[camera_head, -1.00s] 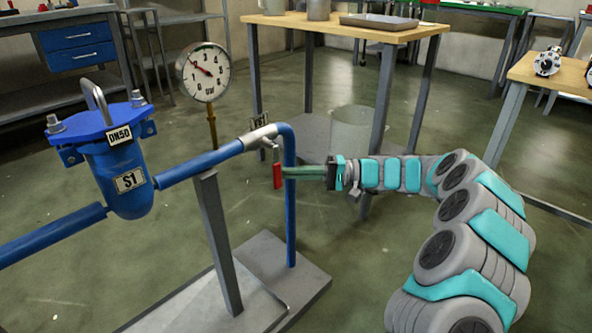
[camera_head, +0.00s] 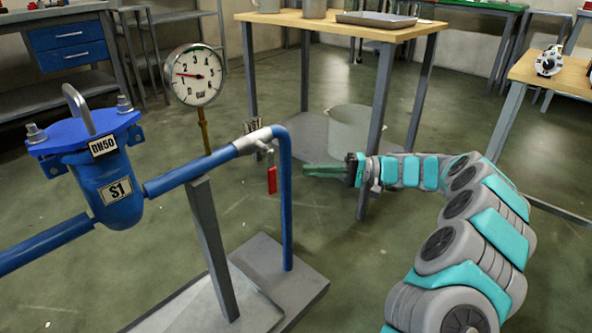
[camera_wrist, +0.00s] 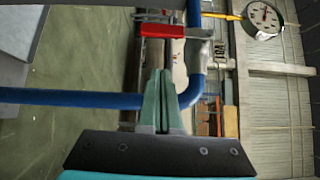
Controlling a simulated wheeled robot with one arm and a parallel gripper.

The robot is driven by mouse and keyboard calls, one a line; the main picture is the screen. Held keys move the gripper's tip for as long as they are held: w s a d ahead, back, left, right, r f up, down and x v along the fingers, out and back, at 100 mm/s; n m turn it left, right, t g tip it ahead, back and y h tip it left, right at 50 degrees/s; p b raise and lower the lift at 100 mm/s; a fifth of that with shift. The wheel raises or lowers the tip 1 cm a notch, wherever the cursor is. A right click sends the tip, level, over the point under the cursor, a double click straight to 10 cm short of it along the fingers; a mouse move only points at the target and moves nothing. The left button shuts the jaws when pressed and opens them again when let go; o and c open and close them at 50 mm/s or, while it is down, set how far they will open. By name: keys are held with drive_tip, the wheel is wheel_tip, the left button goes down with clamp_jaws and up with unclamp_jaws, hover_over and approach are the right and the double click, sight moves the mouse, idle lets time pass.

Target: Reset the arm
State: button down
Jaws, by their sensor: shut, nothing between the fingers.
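My gripper (camera_head: 305,170) points left at the end of my teal and grey arm, to the right of the blue pipe. Its green fingers are shut and empty. A red valve handle (camera_head: 272,181) hangs down from the grey valve (camera_head: 253,141) on the blue pipe. In the head view there is a gap between the fingertips and the pipe. In the wrist view the closed fingers (camera_wrist: 162,85) point toward the red handle (camera_wrist: 165,31), with the blue pipe (camera_wrist: 70,97) running across behind them.
Another table (camera_head: 545,76) is at right.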

drive_tip(key=d, duration=0.6)
drive_tip(key=s+a+r+n+g+h+p, duration=0.1)
drive_tip(key=s+a+r+g+h+p, duration=0.2)
drive_tip(key=s+a+r, duration=0.5)
drive_tip(key=s+r+h+p, duration=0.25)
drive_tip(key=s+h, duration=0.25)
drive_tip(key=s, duration=1)
drive_tip(key=s+d+f+m+t+h+p, duration=0.1)
drive_tip(key=s+d+f+h+p, duration=0.1)
drive_tip(key=s+d+h, duration=0.3)
drive_tip(key=s+d+f+m+t+h+p, duration=0.1)
drive_tip(key=s+d+h, duration=0.4)
drive_tip(key=s+d, duration=0.8)
wheel_tip(320, 180, down, 3)
drive_tip(key=s+t+p, duration=0.1)
drive_tip(key=s+p, duration=0.1)
drive_tip(key=shift+r+p, duration=0.2)
drive_tip(key=shift+p, duration=0.15)
drive_tip(key=shift+a, duration=0.1)
